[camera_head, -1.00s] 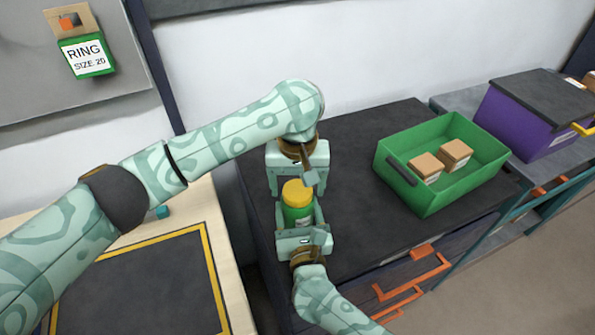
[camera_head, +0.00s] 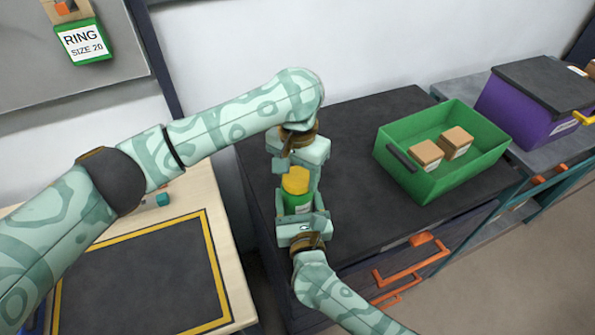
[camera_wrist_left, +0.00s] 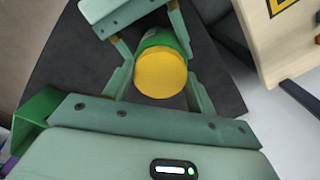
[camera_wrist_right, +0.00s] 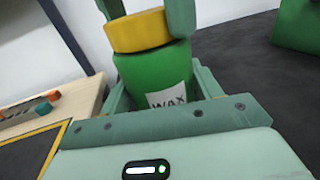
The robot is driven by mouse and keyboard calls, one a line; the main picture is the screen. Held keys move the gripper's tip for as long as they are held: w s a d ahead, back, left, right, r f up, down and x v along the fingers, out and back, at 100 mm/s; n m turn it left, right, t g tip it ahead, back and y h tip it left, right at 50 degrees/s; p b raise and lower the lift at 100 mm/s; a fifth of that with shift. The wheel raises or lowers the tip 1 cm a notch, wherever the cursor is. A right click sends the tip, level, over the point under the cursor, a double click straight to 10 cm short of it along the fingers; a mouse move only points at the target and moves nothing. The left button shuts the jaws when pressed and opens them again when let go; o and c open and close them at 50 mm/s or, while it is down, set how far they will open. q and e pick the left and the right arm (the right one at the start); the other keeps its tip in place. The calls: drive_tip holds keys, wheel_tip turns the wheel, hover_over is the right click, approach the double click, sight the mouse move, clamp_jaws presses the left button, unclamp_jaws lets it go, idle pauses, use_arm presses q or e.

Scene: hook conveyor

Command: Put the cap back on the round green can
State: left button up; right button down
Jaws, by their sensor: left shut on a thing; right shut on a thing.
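The round green can (camera_head: 294,204) stands upright at the left of the dark worktop, with the yellow cap (camera_head: 296,181) at its top. My right gripper (camera_head: 296,212) is shut around the can body from the near side. The right wrist view shows the can (camera_wrist_right: 150,72) with a WAX label. My left gripper (camera_head: 299,174) comes from above and is shut on the cap. In the right wrist view the cap (camera_wrist_right: 138,30) meets the can's top, a little off to the left; I cannot tell whether it is seated. The cap's round top (camera_wrist_left: 161,74) shows in the left wrist view.
A green bin (camera_head: 440,177) with two small brown boxes stands to the right on the worktop (camera_head: 350,215). A purple crate (camera_head: 525,112) with a dark lid is beyond it. A wooden table with a yellow-edged dark mat (camera_head: 140,285) is at left. Orange handles (camera_head: 410,262) project from the front.

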use_arm(q)
drive_tip(key=m, duration=0.9)
drive_tip(key=shift+m, duration=0.4)
drive_tip(key=m, duration=1.8)
drive_tip(key=o, duration=1.2)
drive_tip(key=shift+c, duration=0.2)
wheel_tip(320, 180, up, 12)
